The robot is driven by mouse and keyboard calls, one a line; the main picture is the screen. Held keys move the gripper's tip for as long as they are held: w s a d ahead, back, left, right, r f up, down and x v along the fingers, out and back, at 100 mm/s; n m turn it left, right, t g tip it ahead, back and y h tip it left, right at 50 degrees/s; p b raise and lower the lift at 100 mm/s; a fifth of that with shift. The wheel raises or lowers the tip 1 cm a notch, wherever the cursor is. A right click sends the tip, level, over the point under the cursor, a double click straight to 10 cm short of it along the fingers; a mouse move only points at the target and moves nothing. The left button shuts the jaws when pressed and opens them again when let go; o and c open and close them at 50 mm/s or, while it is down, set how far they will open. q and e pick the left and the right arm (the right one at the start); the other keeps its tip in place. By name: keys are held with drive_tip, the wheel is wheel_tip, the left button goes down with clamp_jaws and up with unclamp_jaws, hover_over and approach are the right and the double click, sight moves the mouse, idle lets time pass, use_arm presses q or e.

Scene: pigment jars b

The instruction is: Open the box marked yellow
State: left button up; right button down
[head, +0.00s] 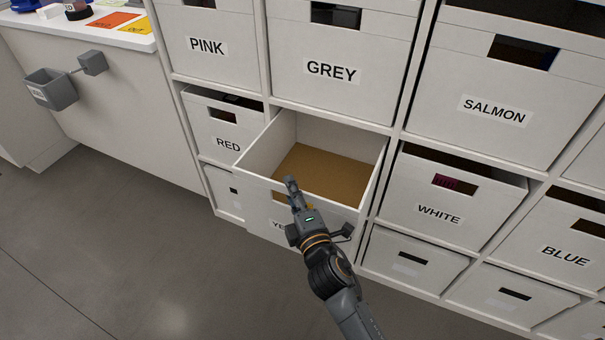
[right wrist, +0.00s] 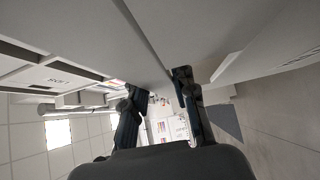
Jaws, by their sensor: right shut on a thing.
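The box marked yellow (head: 250,187) is a white pull-out box in the shelf unit, below the grey box. It stands pulled well out of its slot, and its empty-looking brown floor shows from above. Its label is mostly covered by my arm, with only the first letters showing. My right gripper (head: 292,189) is at the middle of the box's front wall, at the handle hole, and is shut on that wall. In the right wrist view, its two fingers stand apart with pale panel surfaces close above them. My left gripper is not in view.
A counter (head: 130,40) with coloured cards and a grey bin (head: 52,90) stand at the far left. The floor in front is clear.

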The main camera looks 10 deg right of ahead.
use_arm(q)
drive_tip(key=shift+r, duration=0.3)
use_arm(e)
drive_tip(key=shift+s+a, duration=0.5)
drive_tip(key=shift+s, duration=0.25)
drive_tip(key=c, duration=1)
unclamp_jaws()
drive_tip(key=shift+c, duration=0.2)
drive_tip(key=s+d, duration=0.2)
drive_tip(key=s, duration=0.9)
drive_tip(key=shift+s+d, duration=0.15)
drive_tip(key=shift+s, duration=0.2)
